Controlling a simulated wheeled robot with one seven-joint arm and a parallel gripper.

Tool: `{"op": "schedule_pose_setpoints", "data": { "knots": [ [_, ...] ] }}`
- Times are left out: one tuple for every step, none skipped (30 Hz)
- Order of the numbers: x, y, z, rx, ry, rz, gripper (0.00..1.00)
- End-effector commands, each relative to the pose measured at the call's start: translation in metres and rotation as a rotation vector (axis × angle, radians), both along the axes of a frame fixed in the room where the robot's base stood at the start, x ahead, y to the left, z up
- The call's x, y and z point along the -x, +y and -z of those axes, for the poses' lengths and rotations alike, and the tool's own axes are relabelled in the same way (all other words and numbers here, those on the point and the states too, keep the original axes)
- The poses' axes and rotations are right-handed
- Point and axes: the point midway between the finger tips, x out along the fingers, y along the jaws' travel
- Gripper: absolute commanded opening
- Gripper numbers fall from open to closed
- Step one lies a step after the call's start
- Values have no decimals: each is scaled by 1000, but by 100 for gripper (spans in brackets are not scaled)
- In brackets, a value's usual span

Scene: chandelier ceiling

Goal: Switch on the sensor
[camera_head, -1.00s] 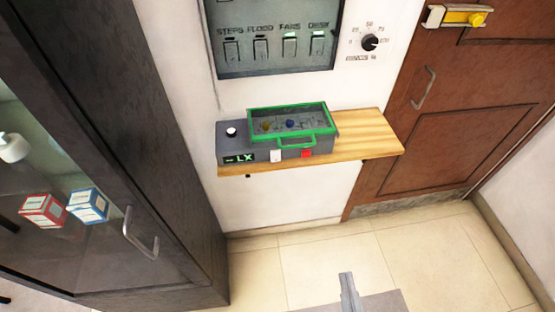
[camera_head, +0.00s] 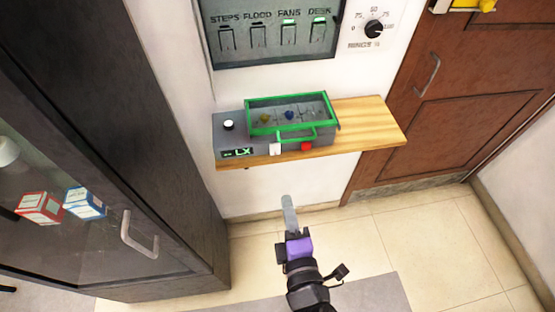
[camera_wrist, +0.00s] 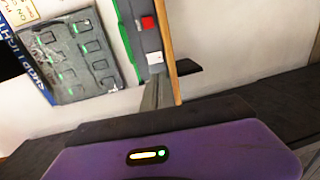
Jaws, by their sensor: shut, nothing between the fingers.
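The sensor is a grey box (camera_head: 228,138) on a wooden shelf (camera_head: 372,128), with a small display (camera_head: 238,153) reading "-- LX". A round white knob (camera_head: 228,125) sits on its top left. A green-framed clear cover (camera_head: 288,107) with a handle lies over yellow and blue parts. A white switch (camera_head: 275,149) and a red button (camera_head: 306,147) are on its front; the wrist view also shows the white switch (camera_wrist: 154,58) and red button (camera_wrist: 147,22). My gripper (camera_head: 288,200) is shut and empty, below and in front of the shelf, apart from the box.
A wall panel (camera_head: 270,48) with several labelled switches is above the shelf, with a dial (camera_head: 374,29) beside it. A dark glass-fronted cabinet (camera_head: 165,120) stands close on the left. A brown door (camera_head: 450,125) is at right. The floor below is open.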

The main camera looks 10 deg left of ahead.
Motion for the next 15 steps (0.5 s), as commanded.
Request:
{"op": "schedule_pose_setpoints", "data": {
  "knots": [
    [0,0,0,-1,0,0,0],
    [0,0,0,-1,0,0,0],
    [0,0,0,-2,1,0,0],
    [0,0,0,-2,1,0,0],
    [0,0,0,-2,0,0,0],
    [-2,0,0,-3,0,0,0],
    [-3,1,0,-3,0,0,0],
    [-5,1,0,-3,0,1,0],
    [-8,2,0,-3,-1,1,0],
    [-12,3,0,-3,-1,1,0],
    [-15,4,0,-2,-1,1,0],
    [-21,5,0,-3,-2,1,0],
    [-26,6,1,-3,-2,1,0],
    [-31,8,2,-3,-2,1,0],
    [-38,10,3,-3,-2,1,0]
  ]
}}
